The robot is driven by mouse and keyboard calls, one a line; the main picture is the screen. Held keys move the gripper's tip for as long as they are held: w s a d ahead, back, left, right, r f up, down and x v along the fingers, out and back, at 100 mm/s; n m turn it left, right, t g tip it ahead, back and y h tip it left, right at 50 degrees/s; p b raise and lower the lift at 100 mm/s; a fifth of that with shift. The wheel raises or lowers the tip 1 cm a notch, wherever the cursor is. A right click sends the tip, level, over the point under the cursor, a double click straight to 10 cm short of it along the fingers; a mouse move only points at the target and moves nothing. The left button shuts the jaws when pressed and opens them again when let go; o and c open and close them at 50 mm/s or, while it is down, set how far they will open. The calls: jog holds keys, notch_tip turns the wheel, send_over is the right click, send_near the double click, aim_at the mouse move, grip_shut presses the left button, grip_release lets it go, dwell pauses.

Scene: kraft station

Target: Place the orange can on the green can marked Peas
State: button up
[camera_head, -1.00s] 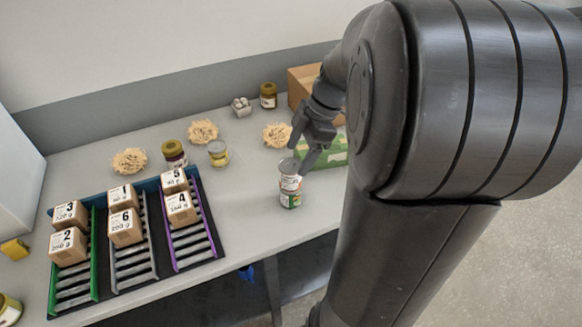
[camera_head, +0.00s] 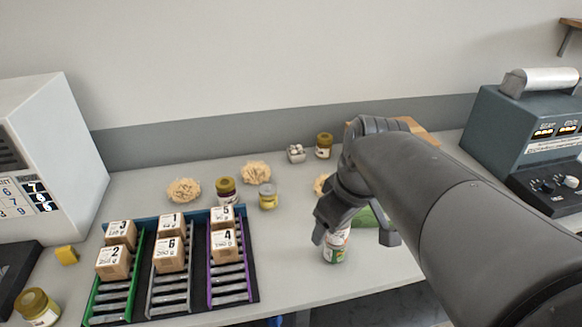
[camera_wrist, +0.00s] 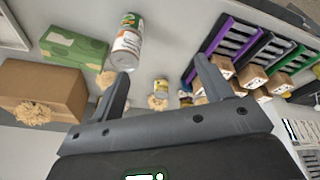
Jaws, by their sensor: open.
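The orange can (camera_wrist: 127,46), with a white and orange-red label, rests on the green can (camera_wrist: 132,20) in the wrist view; the two form one upright stack. The label words are too small to read. In the head view the green-labelled lower can (camera_head: 334,256) stands on the table, and my gripper partly hides the orange can above it. My gripper (camera_head: 354,238) is open and empty. In the wrist view its fingers (camera_wrist: 162,72) are spread, with the stack beyond the left fingertip and not between the fingers.
A rack (camera_head: 253,283) with several numbered boxes stands left of the stack. Jars (camera_head: 226,190), noodle nests (camera_head: 184,191), a green carton (camera_wrist: 73,46) and a cardboard box (camera_wrist: 40,88) are also on the table. A grey machine (camera_head: 525,130) stands at the right.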

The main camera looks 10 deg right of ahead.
jog(key=shift+s+a+m+t+h, duration=0.15)
jog(key=shift+s+a+m+t, duration=0.3)
jog(key=shift+s+m, duration=0.45)
jog(key=shift+s+a+m+t+h, duration=0.1)
jog(key=shift+s+a+m+t, duration=0.4)
jog(key=shift+m, duration=0.6)
jog(key=shift+s+a+m+t+h, duration=0.15)
jog(key=shift+s+a+m+t, duration=0.2)
jog(key=shift+s+m, duration=0.55)
